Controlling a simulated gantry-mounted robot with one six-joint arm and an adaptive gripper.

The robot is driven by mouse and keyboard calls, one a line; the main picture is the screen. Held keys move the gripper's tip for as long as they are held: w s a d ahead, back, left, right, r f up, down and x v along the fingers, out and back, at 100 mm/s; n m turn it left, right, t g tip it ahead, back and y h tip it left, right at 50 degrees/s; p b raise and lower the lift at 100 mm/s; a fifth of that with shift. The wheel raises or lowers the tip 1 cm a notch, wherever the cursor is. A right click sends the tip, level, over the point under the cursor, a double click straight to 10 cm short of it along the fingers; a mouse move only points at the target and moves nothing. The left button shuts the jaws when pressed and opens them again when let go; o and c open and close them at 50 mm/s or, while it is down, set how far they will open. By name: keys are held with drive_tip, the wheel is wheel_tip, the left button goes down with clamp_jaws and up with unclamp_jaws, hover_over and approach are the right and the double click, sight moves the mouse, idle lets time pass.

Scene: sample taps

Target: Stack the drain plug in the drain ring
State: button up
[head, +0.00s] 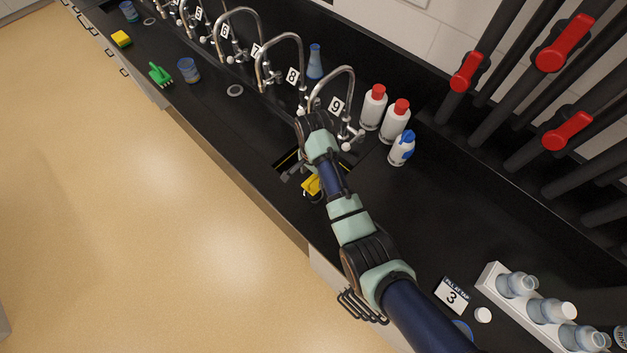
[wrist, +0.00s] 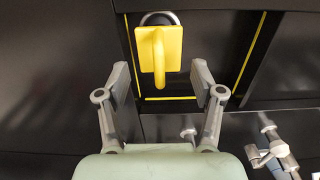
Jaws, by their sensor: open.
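The yellow drain plug (wrist: 160,50) is at top centre in the wrist view, a square yellow body with a bar-like handle. It also shows in the head view (head: 312,185), partly behind my arm. A dark round piece with a silver rim, apparently the drain ring (wrist: 176,17), shows just behind the plug in the wrist view. The plug covers much of it, so I cannot tell whether the plug is seated in it.
Yellow lines (wrist: 250,55) edge the dark sink area. A tap marked 9 (head: 335,85) arches close beside my arm. Red-capped white bottles (head: 373,108) and a blue-topped bottle (head: 401,149) stand to the right.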

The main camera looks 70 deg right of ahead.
wheel_tip(320, 180, up, 6)
drive_tip(key=shift+a, duration=0.1)
idle(0.4)
drive_tip(key=w+a+r+n+t+h, duration=0.1)
drive_tip(key=w+a+r+n+t, duration=0.25)
drive_tip(key=w+a+n, duration=0.5)
drive_tip(key=w+a+r+n+t+h, duration=0.25)
drive_tip(key=w+a+r+n, duration=0.2)
drive_tip(key=a, duration=0.75)
drive_tip(key=s+a+r+n+t+y, duration=0.1)
drive_tip(key=s+a+r+n+t, duration=0.1)
drive_tip(key=a+r, duration=0.4)
drive_tip(key=s+a+r+n+t+y, duration=0.2)
drive_tip(key=a+r+n+t, duration=0.2)
drive_tip(key=a, duration=0.9)
wheel_tip(320, 180, up, 2)
drive_tip(key=n, duration=0.3)
drive_tip(key=shift+r+n+t, duration=0.25)
drive_tip(key=shift+n+t, duration=0.05)
drive_tip(key=shift+t, duration=0.1)
drive_tip(key=shift+s+a+r+y+p, duration=0.15)
drive_tip(key=shift+y+p, duration=0.1)
drive_tip(key=shift+p, duration=0.15)
